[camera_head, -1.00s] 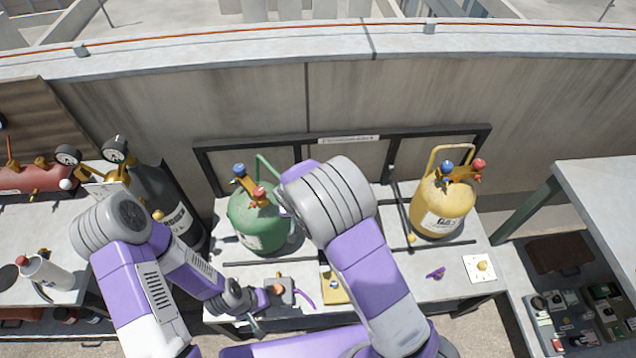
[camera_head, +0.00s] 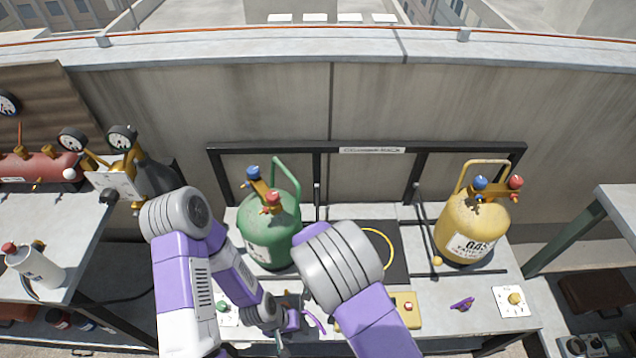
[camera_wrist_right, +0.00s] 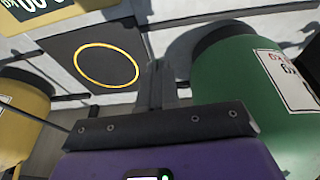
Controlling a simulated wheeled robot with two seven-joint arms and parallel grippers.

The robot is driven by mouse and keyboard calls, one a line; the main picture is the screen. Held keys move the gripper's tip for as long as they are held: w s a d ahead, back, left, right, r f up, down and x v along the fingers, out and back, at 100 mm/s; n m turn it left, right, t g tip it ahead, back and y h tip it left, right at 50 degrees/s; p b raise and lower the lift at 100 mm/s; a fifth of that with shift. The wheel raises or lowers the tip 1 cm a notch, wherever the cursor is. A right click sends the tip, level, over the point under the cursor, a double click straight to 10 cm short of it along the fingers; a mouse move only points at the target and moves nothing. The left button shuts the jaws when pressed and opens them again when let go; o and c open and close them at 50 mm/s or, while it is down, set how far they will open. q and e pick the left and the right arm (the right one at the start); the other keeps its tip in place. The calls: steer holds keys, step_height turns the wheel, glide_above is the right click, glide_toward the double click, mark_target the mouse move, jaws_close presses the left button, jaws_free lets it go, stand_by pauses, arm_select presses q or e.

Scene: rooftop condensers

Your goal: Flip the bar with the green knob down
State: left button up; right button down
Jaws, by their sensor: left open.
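A small green knob (camera_head: 222,307) shows on a pale plate at the front left of the bench, beside my left arm. I cannot tell which bar it belongs to. A thin bar with a yellow ball knob (camera_head: 437,261) lies beside the yellow cylinder. My left gripper (camera_head: 288,322) is low at the bench front, in front of the green cylinder (camera_head: 270,235); its fingers are mostly hidden and hold nothing I can see. My right gripper (camera_wrist_right: 160,86) shows its dark fingers together and empty in the wrist view; my forearm hides it in the head view.
A yellow cylinder (camera_head: 474,230) stands right. A dark mat with a yellow ring (camera_head: 378,248) lies between the cylinders. A black rack frame (camera_head: 470,150) runs behind. A purple clip (camera_head: 462,304) and a white plate with a yellow knob (camera_head: 513,300) lie front right.

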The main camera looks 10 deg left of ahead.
steer(key=shift+s+d+f, duration=0.15)
steer(key=shift+f, duration=0.05)
steer(key=s+r+p, duration=0.5)
steer(key=s+r, duration=0.2)
steer(key=r, duration=0.4)
steer(key=shift+s+a+r, duration=0.15)
steer(key=shift+a+r, duration=0.05)
steer(key=shift+a, duration=0.1)
steer(key=s+d+f+m+g+y, duration=0.1)
steer(key=s+d+f+m+y, duration=0.1)
steer(key=s+d+f, duration=0.2)
steer(key=s+d+f+m+g+y, duration=0.1)
steer(key=s+d+f, duration=0.4)
steer(key=d+f, duration=0.5)
steer(key=shift+d+m+g+y, duration=0.3)
steer(key=shift+d+m+y, duration=0.1)
steer(key=shift+d+y, duration=0.35)
